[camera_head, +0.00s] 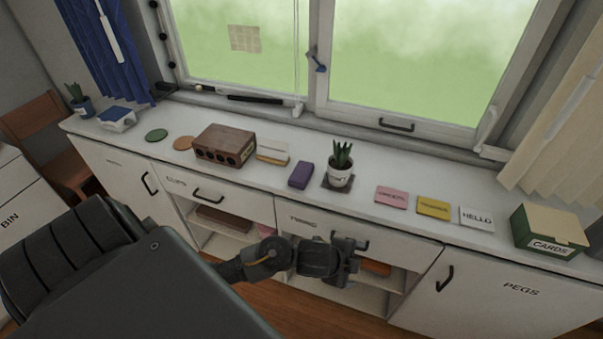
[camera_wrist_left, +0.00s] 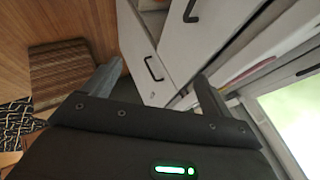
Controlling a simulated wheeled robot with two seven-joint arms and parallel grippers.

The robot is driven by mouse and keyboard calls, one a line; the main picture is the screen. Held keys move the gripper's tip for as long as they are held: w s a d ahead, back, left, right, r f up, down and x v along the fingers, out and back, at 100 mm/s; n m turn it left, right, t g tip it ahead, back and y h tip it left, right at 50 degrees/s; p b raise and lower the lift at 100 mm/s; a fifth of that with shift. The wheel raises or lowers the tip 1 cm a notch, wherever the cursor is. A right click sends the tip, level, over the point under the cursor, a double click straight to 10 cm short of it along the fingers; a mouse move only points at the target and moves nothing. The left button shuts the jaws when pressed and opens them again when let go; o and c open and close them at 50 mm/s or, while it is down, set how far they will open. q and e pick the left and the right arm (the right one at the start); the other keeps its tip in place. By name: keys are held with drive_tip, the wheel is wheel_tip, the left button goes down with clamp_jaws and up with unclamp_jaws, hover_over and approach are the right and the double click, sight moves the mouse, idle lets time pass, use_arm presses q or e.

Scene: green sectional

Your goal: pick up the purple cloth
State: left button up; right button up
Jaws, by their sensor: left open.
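The purple cloth (camera_head: 301,174) looks like a small, thick folded block. It lies on the white counter (camera_head: 345,211) under the window, between a cream-coloured block and a potted plant. My left gripper (camera_head: 350,258) is in front of the cabinet, lower than the counter top and to the right of the cloth in the head view. In the left wrist view my left gripper (camera_wrist_left: 158,82) has its two fingers spread with nothing between them. The cloth is not seen in that view. My right gripper is not in view.
A potted plant (camera_head: 341,167) stands close to the cloth's right. The cream-coloured block (camera_head: 272,152) and a brown wooden box (camera_head: 224,146) are to its left. Coloured cards (camera_head: 433,208) and a green card box (camera_head: 549,231) lie farther right. Drawer handles (camera_head: 208,196) stick out in front.

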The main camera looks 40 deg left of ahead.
use_arm(q)
drive_tip(key=w+r+m, duration=0.3)
drive_tip(key=r+m, duration=0.3)
drive_tip(key=m+g+y, duration=0.3)
drive_tip(key=m+y, duration=0.2)
drive_tip(key=m, duration=0.6)
approach(301, 172)
drive_tip(key=f, duration=0.1)
drive_tip(key=w+f+b, duration=0.1)
drive_tip(key=f+b, duration=0.1)
drive_tip(key=shift+w+a+f+g, duration=0.1)
drive_tip(key=shift+w+a+g, duration=0.2)
drive_tip(key=shift+a, duration=0.1)
drive_tip(key=shift+w+a+f, duration=0.1)
drive_tip(key=shift+w+f, duration=0.2)
drive_tip(key=shift+f, duration=0.1)
drive_tip(key=shift+b+x, duration=0.75)
drive_tip(key=shift+x, duration=1.8)
drive_tip(key=shift+c, duration=0.3)
